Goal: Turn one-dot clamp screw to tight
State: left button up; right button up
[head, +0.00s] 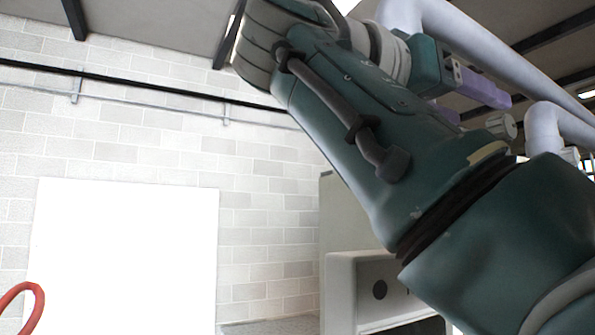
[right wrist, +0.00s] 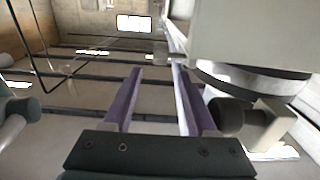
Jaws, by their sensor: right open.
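A grey ridged knob (head: 502,125) shows by the pale pipes at the right of the head view, close to my right gripper (head: 478,99). I see no dots on it, so I cannot tell whether it is the one-dot clamp screw. In the right wrist view, my right gripper (right wrist: 158,72) has its purple fingers apart with nothing between them. A dark round knob (right wrist: 230,116) on a beige block (right wrist: 268,124) is just right of the right-hand finger. I cannot tell if they touch. My left gripper is not in view.
Thick pale pipes (head: 490,48) run past my right gripper. In the right wrist view, a large pale casing (right wrist: 250,35) with a grey round flange (right wrist: 252,80) is close on the right. A white panel (head: 125,255) is on the brick wall. A red curved tube (head: 38,298) shows lower left.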

aim_at(500, 117)
jog(key=p+x, duration=0.6)
jog(key=x, duration=0.1)
jog(key=shift+d+r, duration=0.1)
jog(key=shift+r, duration=0.1)
jog(key=shift+d+f, duration=0.15)
jog(key=shift+w, duration=0.1)
jog(key=c, duration=0.7)
grip_shut()
